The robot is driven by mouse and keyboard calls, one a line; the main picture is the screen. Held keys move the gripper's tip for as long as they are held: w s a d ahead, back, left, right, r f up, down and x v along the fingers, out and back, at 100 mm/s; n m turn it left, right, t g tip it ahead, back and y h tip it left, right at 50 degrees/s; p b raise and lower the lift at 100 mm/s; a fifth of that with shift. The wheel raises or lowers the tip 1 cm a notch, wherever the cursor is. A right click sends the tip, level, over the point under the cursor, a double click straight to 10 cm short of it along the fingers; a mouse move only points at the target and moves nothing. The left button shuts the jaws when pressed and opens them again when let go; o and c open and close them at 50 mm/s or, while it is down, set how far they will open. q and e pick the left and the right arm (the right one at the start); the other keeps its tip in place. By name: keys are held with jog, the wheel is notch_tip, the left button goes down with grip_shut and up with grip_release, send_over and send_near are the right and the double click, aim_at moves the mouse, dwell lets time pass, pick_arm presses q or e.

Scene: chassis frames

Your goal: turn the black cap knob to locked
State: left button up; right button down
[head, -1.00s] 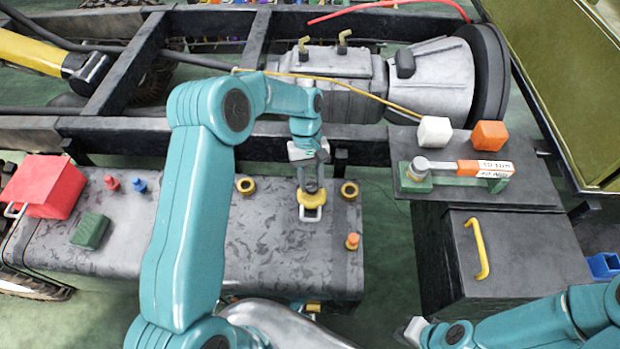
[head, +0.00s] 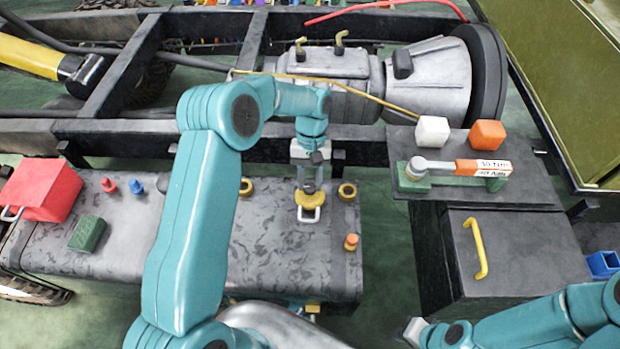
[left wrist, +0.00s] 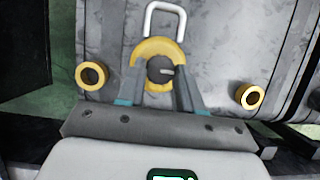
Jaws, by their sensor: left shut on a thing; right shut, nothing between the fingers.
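The black cap knob (left wrist: 160,71) sits inside a yellow ring (left wrist: 152,48) on the dark grey tank (head: 270,235). A pale mark on the knob points right in the left wrist view. In the head view the gripper hides the knob. My right gripper (head: 414,330) is low in the head view, shut and empty, away from the tank.
Yellow rings (head: 347,191) and (head: 246,187) flank the cap. An orange-topped knob (head: 351,241) is on the tank's right end. A red box (head: 42,190), green block (head: 87,233) and small pegs lie left. Frame rails (head: 370,130) run behind.

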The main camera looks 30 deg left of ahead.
pick_arm(q)
jog(key=o, duration=1)
jog(key=shift+o, duration=0.2)
jog(key=p+v, duration=0.1)
jog(key=v, duration=1.5)
jog(key=shift+r+p, duration=0.2)
jog(key=shift+p, duration=0.2)
